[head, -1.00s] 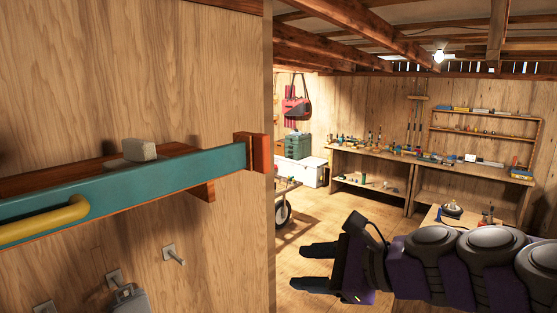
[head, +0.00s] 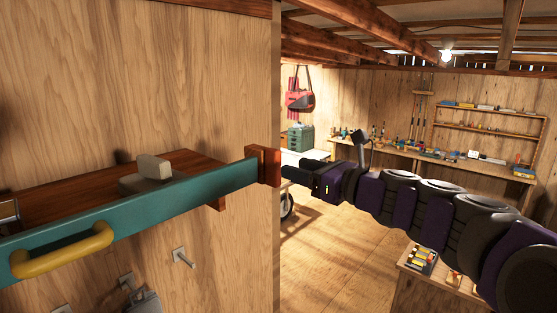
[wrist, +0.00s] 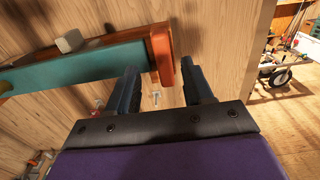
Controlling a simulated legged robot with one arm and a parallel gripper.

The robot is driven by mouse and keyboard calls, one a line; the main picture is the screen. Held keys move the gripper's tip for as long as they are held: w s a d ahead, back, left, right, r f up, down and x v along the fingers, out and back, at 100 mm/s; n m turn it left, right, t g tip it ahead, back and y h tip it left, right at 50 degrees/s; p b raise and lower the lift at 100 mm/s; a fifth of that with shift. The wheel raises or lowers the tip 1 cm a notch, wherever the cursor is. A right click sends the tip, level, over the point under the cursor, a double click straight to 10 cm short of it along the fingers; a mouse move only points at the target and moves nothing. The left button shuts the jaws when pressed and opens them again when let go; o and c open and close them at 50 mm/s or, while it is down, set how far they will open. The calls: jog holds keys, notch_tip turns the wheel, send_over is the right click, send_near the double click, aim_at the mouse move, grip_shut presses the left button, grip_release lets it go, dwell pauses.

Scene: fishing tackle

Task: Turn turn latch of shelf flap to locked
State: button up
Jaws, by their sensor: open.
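The shelf flap (head: 150,212) is a long teal board with a yellow handle (head: 65,252), along the front of a brown wooden shelf. The turn latch appears to be the reddish-brown block (head: 264,166) at the flap's right end; it also shows in the wrist view (wrist: 163,58). I cannot tell its exact turn angle. My gripper (head: 288,174) is beside the block, on its right in the head view. In the wrist view my open gripper (wrist: 162,82) has one finger on each side of the block's lower part. Contact cannot be made out.
A grey block (head: 155,167) sits on the shelf behind the flap. Metal hooks (head: 183,257) stick out of the wooden wall below. The wall ends just right of the latch. Beyond are open floor (head: 310,245) and a workbench (head: 430,165) with tackle.

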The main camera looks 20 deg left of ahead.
aim_at(279, 161)
jog(key=x, duration=0.5)
jog(key=shift+w+d+r+p, duration=0.15)
jog(key=shift+w+r+p, duration=0.05)
jog(key=shift+w+p, duration=0.25)
jog(key=shift+a+f, duration=0.15)
jog(key=shift+a, duration=1.25)
jog(key=shift+c, duration=1.4)
jog(key=shift+w+d, duration=0.2)
jog(key=shift+d, duration=0.1)
jog(key=c, duration=0.3)
jog(key=shift+s+d, duration=0.1)
jog(key=shift+d, duration=0.05)
grip_shut()
